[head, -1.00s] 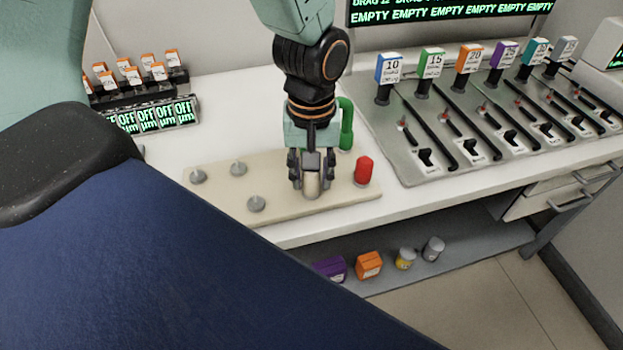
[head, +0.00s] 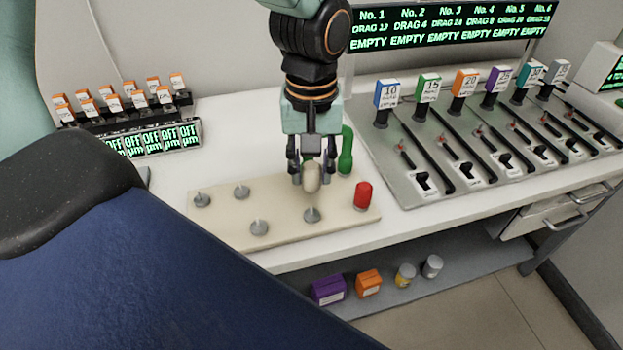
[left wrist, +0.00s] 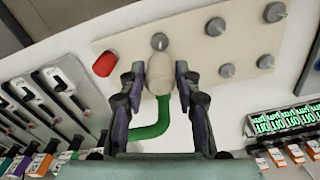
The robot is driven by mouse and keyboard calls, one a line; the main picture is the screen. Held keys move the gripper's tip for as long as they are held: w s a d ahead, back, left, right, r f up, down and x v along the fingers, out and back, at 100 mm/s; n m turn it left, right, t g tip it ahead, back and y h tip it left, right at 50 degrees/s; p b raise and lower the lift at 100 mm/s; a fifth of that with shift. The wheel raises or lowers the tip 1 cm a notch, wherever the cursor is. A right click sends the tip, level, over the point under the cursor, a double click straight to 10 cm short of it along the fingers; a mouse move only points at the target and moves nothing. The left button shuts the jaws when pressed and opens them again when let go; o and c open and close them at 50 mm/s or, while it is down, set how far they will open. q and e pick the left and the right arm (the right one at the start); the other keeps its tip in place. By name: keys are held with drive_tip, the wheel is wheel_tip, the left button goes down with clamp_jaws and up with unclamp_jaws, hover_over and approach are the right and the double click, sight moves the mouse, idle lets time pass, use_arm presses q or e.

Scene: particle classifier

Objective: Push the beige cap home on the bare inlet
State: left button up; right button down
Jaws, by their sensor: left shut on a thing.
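The beige cap (head: 312,179) is held in my left gripper (head: 312,172), whose fingers are shut on it. It also shows between the fingers in the left wrist view (left wrist: 158,76). A bare grey inlet (head: 312,215) stands on the beige board (head: 285,232) just in front of the cap in the head view. The same inlet shows just beyond the cap in the left wrist view (left wrist: 160,41). The cap is off this inlet, with a visible gap between them. My right gripper is not in view.
A red cap (head: 363,195) stands right of the inlet. A green bent piece (head: 346,150) is close behind the gripper. Several other grey inlets (head: 259,228) are on the board's left. A lever panel (head: 410,190) lies to the right.

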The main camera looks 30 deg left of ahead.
sight(312, 165)
use_arm(q)
drive_tip(key=shift+w+r, duration=0.15)
drive_tip(key=shift+r, duration=0.95)
drive_tip(key=shift+r+p, duration=0.1)
drive_tip(key=shift+p, duration=0.2)
drive_tip(key=shift+r+p, duration=2.2)
drive_tip(key=shift+p, duration=0.5)
drive_tip(key=shift+r, duration=0.1)
wheel_tip(312, 165, up, 3)
drive_tip(key=p, duration=0.4)
